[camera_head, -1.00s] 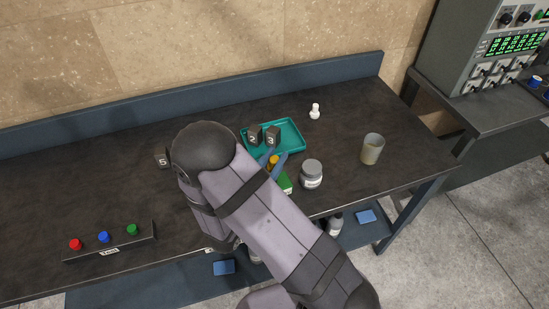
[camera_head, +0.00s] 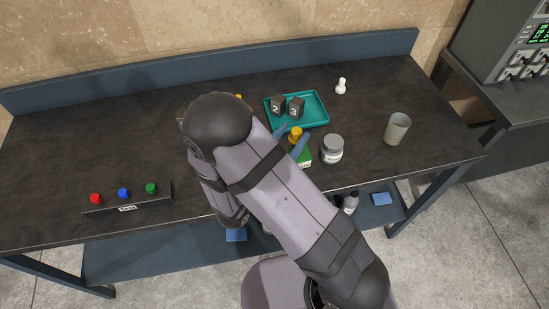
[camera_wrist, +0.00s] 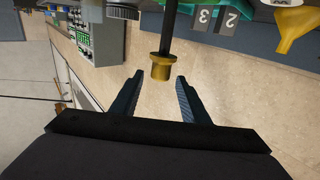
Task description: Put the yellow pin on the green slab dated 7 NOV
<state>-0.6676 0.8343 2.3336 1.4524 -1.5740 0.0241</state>
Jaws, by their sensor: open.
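The yellow pin (camera_head: 296,133) stands upright at the green slab (camera_head: 303,157) near the front of the bench. In the wrist view, which is upside down, the pin's yellow head (camera_wrist: 161,68) tops a thin dark stem. My gripper (camera_head: 291,139) is open with bluish fingers close to the pin. In the wrist view the head is just beyond the fingertips of my gripper (camera_wrist: 156,82), between their lines and apart from both. The pin's foot is out of clear sight. The slab is partly hidden by my arm, and its date is too small to read.
A teal tray (camera_head: 318,121) with dark blocks marked 2 (camera_head: 277,106) and 3 (camera_head: 296,107) lies behind. A grey jar (camera_head: 332,149) stands right of the slab, a cup (camera_head: 397,128) farther right. A yellow funnel (camera_wrist: 297,22) shows in the wrist view. A button box (camera_head: 128,199) is left.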

